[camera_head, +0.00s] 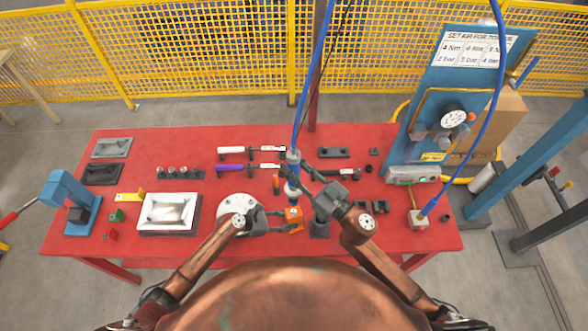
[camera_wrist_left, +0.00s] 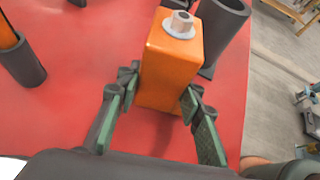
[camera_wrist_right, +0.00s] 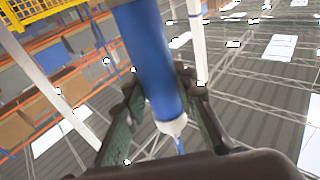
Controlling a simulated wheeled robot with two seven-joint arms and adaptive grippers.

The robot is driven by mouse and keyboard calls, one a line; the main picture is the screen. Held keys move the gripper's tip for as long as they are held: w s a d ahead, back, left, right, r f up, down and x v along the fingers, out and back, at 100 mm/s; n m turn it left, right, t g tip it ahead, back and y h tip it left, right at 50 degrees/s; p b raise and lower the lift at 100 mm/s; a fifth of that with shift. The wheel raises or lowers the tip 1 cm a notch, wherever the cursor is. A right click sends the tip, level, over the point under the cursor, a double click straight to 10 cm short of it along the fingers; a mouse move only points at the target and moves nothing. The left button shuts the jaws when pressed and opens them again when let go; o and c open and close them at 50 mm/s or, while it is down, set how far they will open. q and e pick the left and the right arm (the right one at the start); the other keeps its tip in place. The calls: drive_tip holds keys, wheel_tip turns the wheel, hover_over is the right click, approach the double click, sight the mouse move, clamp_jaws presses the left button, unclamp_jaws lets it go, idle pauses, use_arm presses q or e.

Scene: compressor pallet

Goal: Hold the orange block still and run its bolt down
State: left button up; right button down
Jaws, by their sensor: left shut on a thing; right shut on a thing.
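The orange block (camera_head: 294,213) stands upright near the front middle of the red table. In the left wrist view the orange block (camera_wrist_left: 168,72) has a bolt (camera_wrist_left: 181,22) with a pale washer on its top. My left gripper (camera_head: 284,218) is shut on the block, a finger on each side. My right gripper (camera_head: 300,172) is shut on an upright blue and grey driver (camera_head: 293,188), which hangs on a blue hose. The driver's blue body (camera_wrist_right: 152,60) lies between the right fingers. The driver's lower end is out of the left wrist view, and the bolt's top is uncovered there.
A dark cylinder (camera_wrist_left: 224,25) stands close behind the block. A round white plate (camera_head: 235,205) and a white tray (camera_head: 150,226) lie to the left. A blue stand with a gauge (camera_head: 453,118) is at right. Several tools lie at the table's back.

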idle(0.4)
use_arm(q)
drive_tip(key=o, duration=1.4)
drive_tip(key=v, duration=1.2)
